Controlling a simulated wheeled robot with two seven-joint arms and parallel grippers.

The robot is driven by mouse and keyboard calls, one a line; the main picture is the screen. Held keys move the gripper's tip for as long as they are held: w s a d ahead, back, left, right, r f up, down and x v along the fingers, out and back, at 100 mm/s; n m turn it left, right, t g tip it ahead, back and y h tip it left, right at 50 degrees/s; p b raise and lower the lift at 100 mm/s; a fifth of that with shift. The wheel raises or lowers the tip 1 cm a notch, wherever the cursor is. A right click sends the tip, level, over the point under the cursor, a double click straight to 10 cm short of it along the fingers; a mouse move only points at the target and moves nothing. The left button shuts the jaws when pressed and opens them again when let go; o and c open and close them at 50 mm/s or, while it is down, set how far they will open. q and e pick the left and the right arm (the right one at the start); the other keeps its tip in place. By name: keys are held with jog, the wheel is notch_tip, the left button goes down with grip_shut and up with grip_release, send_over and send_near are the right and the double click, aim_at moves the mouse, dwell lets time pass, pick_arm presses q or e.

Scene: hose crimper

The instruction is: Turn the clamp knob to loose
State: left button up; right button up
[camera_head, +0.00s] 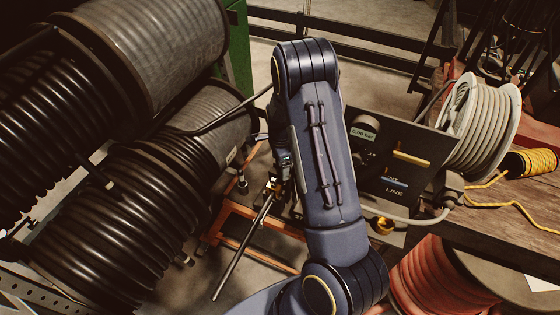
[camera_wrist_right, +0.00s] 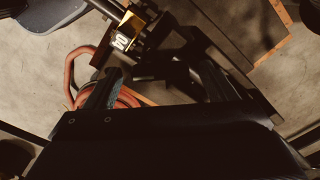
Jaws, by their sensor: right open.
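My right arm rises through the middle of the head view and bends over, with its gripper (camera_head: 280,172) pointing down beside a small brass-coloured fitting (camera_head: 271,186). In the right wrist view my gripper (camera_wrist_right: 160,85) is open, its two dark fingers apart, with nothing seen held between them. A brass-yellow block with white marks (camera_wrist_right: 127,32) lies beyond the left finger. I cannot tell for sure which part is the clamp knob. My left gripper is out of view.
A long metal bar (camera_head: 240,250) slants down from the fitting. Large black hose reels (camera_head: 120,190) fill the left. A white hose reel (camera_head: 480,125) stands on the wooden bench (camera_head: 525,195) at right. A red hose coil (camera_head: 440,280) lies below. An orange frame (camera_head: 250,245) stands beneath.

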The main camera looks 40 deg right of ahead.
jog(key=shift+c, duration=0.5)
jog(key=c, duration=0.9)
jog(key=n+b, duration=0.3)
jog(key=n, duration=0.1)
jog(key=shift+f, duration=0.15)
jog(key=n+b, duration=0.2)
jog(key=n, duration=0.3)
jog(key=shift+b, duration=0.35)
jog(key=o, duration=1)
